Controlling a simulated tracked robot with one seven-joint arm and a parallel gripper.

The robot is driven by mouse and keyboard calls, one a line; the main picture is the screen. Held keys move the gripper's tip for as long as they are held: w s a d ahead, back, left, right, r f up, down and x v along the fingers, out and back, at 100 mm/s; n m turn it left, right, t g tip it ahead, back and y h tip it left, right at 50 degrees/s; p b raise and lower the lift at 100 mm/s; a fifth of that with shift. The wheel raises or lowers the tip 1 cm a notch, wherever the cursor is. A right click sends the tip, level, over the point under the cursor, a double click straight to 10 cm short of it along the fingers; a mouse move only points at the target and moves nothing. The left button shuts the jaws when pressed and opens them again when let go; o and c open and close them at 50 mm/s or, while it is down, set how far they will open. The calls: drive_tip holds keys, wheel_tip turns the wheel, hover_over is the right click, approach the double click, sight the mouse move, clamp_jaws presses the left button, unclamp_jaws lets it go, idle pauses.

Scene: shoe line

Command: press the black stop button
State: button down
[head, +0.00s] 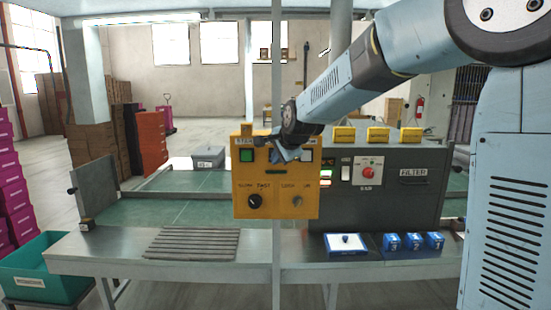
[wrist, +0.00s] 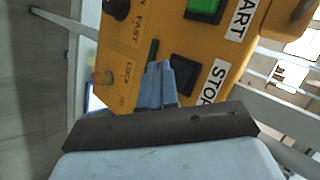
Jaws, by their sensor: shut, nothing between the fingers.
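The black stop button (wrist: 184,73) is a dark square on the yellow control box (head: 275,182), beside the white STOP label in the wrist view. In the head view its place is at the box's upper right, partly behind my arm's end. My gripper (wrist: 160,68) is shut and empty. Its fingertips are in front of the box face, just left of the button in the wrist view. I cannot tell whether they touch the box. The green start button (wrist: 205,9) is above the black one in the wrist view and also shows in the head view (head: 246,155).
A black speed knob (head: 254,201) and a lock switch (head: 297,199) are low on the box. A grey filter cabinet (head: 400,200) stands right of it. A steel table (head: 120,248) runs in front, bearing a blue-edged tray (head: 345,245) and small blue boxes (head: 412,242).

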drive_tip(key=shift+s, duration=0.15)
drive_tip(key=s, duration=0.4)
drive_tip(key=shift+s+a, duration=0.1)
drive_tip(key=shift+s, duration=0.25)
idle(0.5)
drive_tip(key=s+d+f+n+g+h, duration=0.1)
drive_tip(key=s+d+n, duration=0.2)
drive_tip(key=s+d, duration=0.4)
drive_tip(key=s+d+f+n+g+h, duration=0.1)
drive_tip(key=s+d+n, duration=0.3)
drive_tip(key=s, duration=1)
drive_tip(key=s+d+f+n+g+h, duration=0.1)
drive_tip(key=s+d+n, duration=0.3)
drive_tip(key=s+d, duration=0.5)
drive_tip(key=shift+s+d+f+g+h, duration=0.3)
drive_tip(key=shift+s+f, duration=0.2)
drive_tip(key=shift+s, duration=0.5)
